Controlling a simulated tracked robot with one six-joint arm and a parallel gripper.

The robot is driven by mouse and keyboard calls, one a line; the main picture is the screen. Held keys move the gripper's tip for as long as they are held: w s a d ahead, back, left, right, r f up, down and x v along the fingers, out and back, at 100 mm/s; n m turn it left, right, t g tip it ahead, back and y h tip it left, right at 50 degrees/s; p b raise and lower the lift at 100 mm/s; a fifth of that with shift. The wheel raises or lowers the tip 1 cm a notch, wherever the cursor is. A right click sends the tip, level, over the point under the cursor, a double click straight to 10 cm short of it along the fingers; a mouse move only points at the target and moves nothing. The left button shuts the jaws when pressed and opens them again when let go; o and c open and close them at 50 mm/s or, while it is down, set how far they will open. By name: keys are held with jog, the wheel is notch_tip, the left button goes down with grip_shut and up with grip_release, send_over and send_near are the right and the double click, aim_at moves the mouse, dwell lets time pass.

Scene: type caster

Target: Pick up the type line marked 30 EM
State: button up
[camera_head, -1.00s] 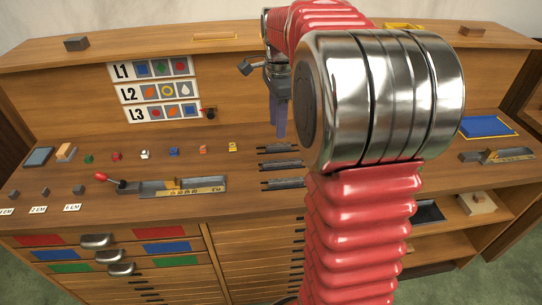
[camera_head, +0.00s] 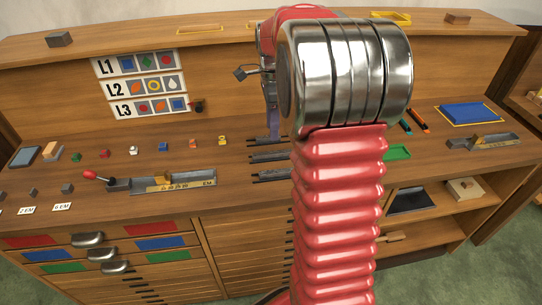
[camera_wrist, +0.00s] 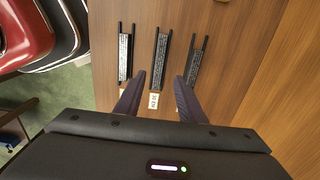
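Three dark type lines lie on narrow racks on the bench: the back one (camera_head: 268,141), the middle one (camera_head: 270,157) and the front one (camera_head: 270,175). The wrist view shows them as a left line (camera_wrist: 125,57), a centre line (camera_wrist: 160,60) and a right line (camera_wrist: 194,62). A small white label (camera_wrist: 153,100) sits at the near end of the centre line; its text is too small to read surely, so I cannot tell which is 30 EM. My gripper (camera_wrist: 157,80) is open and empty, its fingers either side of the centre line's near end. In the head view my arm partly hides the gripper (camera_head: 272,130).
A composing stick with a red knob (camera_head: 165,183) lies left of the lines. Small coloured blocks (camera_head: 163,147) stand in a row behind it. A blue pad (camera_head: 467,113) and another stick (camera_head: 480,143) lie at the right. A shelf stands along the back.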

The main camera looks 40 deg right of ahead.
aim_at(273, 152)
jog(key=shift+f, duration=2)
jog(key=shift+d+f, duration=0.1)
jog(key=shift+f, duration=2.55)
jog(key=shift+s, duration=0.1)
jog(key=shift+c, duration=0.2)
grip_shut()
jog(key=shift+r, duration=0.1)
